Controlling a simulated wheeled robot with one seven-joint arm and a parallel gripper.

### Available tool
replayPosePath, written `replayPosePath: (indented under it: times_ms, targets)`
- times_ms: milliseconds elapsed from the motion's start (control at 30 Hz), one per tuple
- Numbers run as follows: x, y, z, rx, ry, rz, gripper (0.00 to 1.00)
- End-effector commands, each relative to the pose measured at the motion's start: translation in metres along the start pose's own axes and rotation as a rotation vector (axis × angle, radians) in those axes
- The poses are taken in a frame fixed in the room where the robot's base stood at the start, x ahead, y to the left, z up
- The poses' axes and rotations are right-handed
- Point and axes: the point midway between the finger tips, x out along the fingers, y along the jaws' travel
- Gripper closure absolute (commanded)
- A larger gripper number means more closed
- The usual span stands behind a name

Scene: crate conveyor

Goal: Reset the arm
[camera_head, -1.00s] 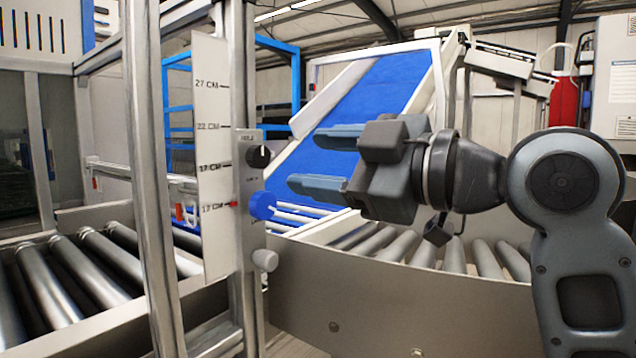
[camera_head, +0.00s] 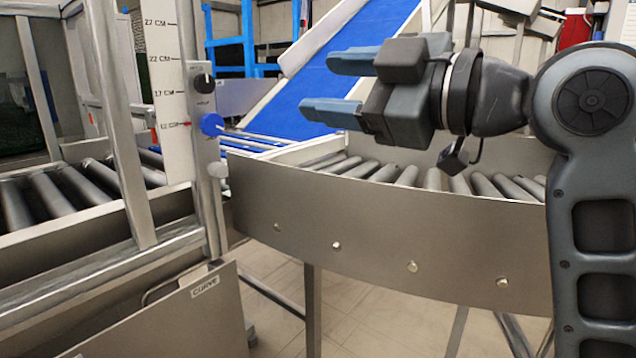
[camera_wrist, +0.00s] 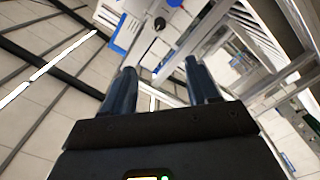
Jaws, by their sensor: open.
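My gripper (camera_head: 342,88) is raised above the curved roller conveyor in the head view, pointing left with its two blue-grey fingers apart. Nothing is between the fingers. My arm rises on the right side of the head view. In the wrist view my gripper (camera_wrist: 160,88) also shows open and empty, its two dark fingers spread. The gripper is right of the post with the height scale (camera_head: 172,90) and touches nothing that I can see.
The curved conveyor's metal side wall (camera_head: 390,235) runs below my gripper. A black knob (camera_head: 203,83) and a blue knob (camera_head: 211,124) sit on the post panel at left. A blue inclined belt (camera_head: 330,60) rises behind. A panel labelled CURVE (camera_head: 170,325) stands lower left.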

Motion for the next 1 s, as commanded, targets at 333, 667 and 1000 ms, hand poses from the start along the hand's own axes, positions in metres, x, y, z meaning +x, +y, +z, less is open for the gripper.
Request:
replayPosePath:
  times_ms: [333,667,1000]
  targets:
    - [-0.004,-0.014,0.024,0.101,-0.009,0.053,0.41]
    - [-0.015,-0.043,0.066,0.271,-0.035,0.148,0.41]
    - [-0.058,-0.119,0.143,0.562,-0.125,0.345,0.41]
